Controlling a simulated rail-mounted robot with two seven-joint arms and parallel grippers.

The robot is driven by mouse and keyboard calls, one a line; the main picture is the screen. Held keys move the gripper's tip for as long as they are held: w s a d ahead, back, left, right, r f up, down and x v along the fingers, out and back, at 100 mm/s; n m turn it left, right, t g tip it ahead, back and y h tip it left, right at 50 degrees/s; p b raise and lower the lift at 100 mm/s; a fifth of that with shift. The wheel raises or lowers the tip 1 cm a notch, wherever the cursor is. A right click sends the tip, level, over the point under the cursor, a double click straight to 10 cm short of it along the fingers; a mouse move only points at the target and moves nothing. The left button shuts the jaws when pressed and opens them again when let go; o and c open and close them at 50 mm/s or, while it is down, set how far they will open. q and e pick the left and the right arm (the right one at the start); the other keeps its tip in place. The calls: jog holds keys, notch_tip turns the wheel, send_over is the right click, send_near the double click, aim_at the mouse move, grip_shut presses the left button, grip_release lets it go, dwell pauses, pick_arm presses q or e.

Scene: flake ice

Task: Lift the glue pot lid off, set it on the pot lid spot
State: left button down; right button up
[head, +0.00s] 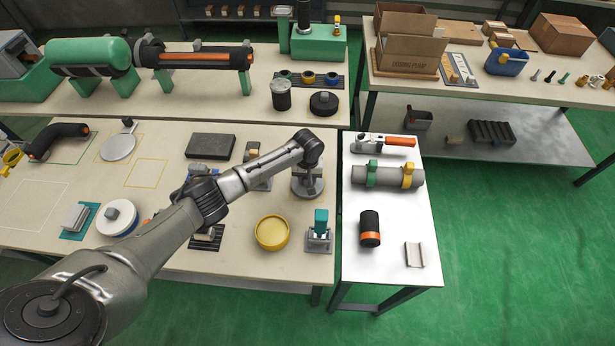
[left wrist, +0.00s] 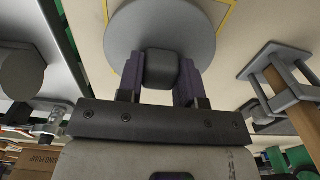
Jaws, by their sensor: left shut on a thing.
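A grey round lid (left wrist: 160,28) with a dark knob (left wrist: 161,69) shows in the left wrist view. My left gripper (left wrist: 160,85) is shut on the knob. In the head view this gripper (head: 308,172) points down near the bench's right edge, with the grey lid (head: 308,190) under it. Yellow outline lines (left wrist: 232,12) show on the bench beside the lid in the left wrist view. I cannot tell whether the lid touches the bench. A round yellow pot (head: 272,232), seemingly open, stands in front; it may be the glue pot. My right gripper is not in view.
A small teal-topped holder (head: 319,232) stands in front of the lid, and a stand (head: 258,178) is to its left. A dark block (head: 210,146) lies farther left. The white side table (head: 385,278) to the right holds a grey pipe (head: 390,177).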

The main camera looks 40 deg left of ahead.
pick_arm(q)
jog(key=shift+f, duration=0.55)
dwell(0.4)
jog(key=c, duration=0.9)
grip_release()
jog(key=shift+o, duration=1)
jog(key=shift+r, duration=0.2)
